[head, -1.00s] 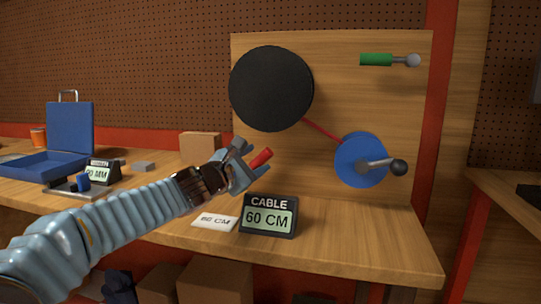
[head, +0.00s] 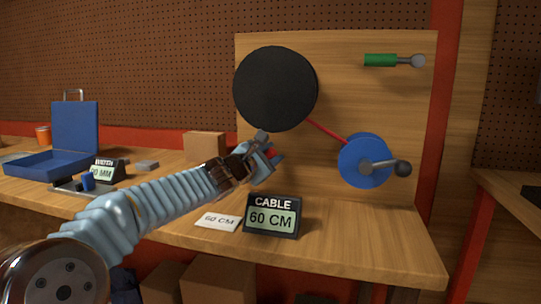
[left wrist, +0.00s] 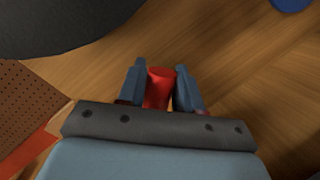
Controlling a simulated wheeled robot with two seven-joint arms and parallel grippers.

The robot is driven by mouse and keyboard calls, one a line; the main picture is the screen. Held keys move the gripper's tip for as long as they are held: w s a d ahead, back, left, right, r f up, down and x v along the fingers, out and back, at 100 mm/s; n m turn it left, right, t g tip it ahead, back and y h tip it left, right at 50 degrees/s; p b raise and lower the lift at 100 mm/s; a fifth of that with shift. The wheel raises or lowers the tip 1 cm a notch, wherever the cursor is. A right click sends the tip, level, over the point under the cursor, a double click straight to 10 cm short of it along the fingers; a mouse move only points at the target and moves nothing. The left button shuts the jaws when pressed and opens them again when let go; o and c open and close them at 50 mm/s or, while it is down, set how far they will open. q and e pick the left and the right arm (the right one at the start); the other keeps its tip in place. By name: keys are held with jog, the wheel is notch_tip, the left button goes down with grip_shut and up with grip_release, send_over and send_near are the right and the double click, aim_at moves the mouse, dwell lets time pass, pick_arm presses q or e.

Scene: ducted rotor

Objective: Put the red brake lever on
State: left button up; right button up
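The red brake lever (head: 277,155) shows as a short red piece at my left gripper's tips, in front of the wooden board. In the left wrist view the lever (left wrist: 159,88) is a red cylinder between the two fingers, nearly filling the gap. My left gripper (head: 268,150) appears shut on it, with a finger close along each side. Its mount is hidden behind the gripper. My right gripper is not in view.
A black disc (head: 275,88) is just above my left gripper. A blue wheel (head: 360,165) with a crank is to the right, joined to the disc by a red strip. A green-handled lever (head: 381,60) is higher up. A CABLE 60 CM display (head: 271,214) stands below.

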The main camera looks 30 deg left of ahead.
pick_arm(q)
grip_shut()
jog(key=shift+s+a+r+n+t+b, duration=0.15)
jog(key=shift+a+r+n+b, duration=0.2)
jog(key=shift+n, duration=0.25)
jog(key=shift+s+a+r+n+t+b, duration=0.15)
jog(key=shift+a+r+n+b, duration=0.1)
jog(key=shift+a+n, duration=0.3)
jog(key=shift+a+r+n, duration=0.15)
jog(key=shift+r+n, duration=0.1)
jog(key=shift+n, duration=0.2)
jog(key=o, duration=0.9)
grip_release()
